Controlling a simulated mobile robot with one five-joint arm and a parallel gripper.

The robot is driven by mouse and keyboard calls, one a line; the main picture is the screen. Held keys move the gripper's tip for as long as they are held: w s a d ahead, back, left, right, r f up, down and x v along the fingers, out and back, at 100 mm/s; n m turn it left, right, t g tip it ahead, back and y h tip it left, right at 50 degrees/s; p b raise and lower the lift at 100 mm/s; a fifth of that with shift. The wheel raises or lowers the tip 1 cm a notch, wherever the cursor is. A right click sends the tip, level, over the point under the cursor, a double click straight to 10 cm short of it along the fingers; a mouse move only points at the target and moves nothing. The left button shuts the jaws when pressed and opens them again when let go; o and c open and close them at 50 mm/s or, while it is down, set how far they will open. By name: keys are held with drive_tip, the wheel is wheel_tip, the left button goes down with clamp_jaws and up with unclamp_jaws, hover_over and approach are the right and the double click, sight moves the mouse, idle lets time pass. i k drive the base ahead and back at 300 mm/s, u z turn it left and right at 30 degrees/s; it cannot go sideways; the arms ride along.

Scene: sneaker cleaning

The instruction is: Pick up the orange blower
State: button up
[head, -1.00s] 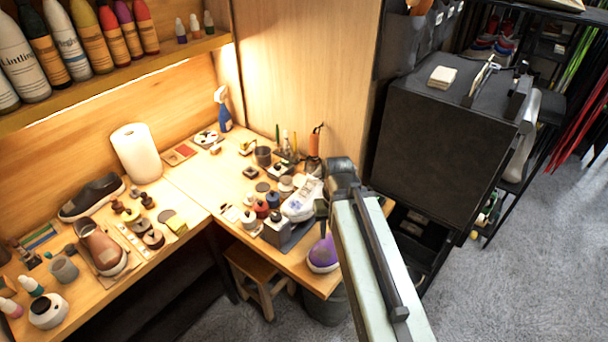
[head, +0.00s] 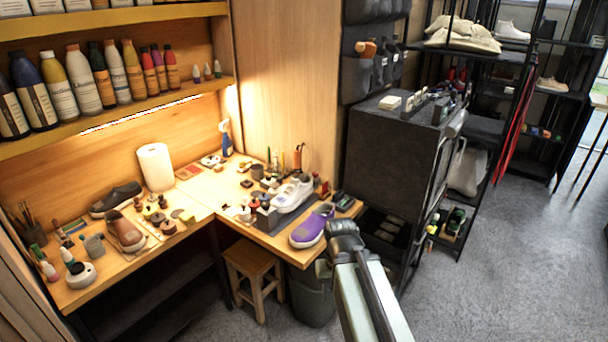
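A small upright orange thing (head: 298,157) with a narrow tip stands at the back of the workbench, against the wood panel. It may be the orange blower, but it is too small to be sure. Another orange-brown item (head: 365,48) sticks out of a grey wall pocket. My arm rises from the bottom of the picture, and its dark end (head: 343,236) shows in front of the bench's right corner. My gripper's fingers cannot be made out clearly, so their opening is not readable. The arm end is well in front of the upright orange thing.
A purple shoe (head: 312,226) and a white sneaker (head: 293,194) sit near the bench's right end, among several small jars. A black cabinet (head: 392,160) stands to the right. A wooden stool (head: 252,277) is under the bench. Grey floor (head: 490,285) is open at the right.

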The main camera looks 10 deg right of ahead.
sight(298, 157)
drive_tip(key=u, duration=0.05)
drive_tip(key=i, duration=0.9)
drive_tip(key=u, duration=0.6)
drive_tip(key=i, duration=1)
drive_tip(key=u, duration=0.85)
drive_tip(key=k, duration=0.85)
drive_tip(key=u, duration=0.1)
drive_tip(key=i, duration=0.95)
drive_tip(key=z, duration=0.05)
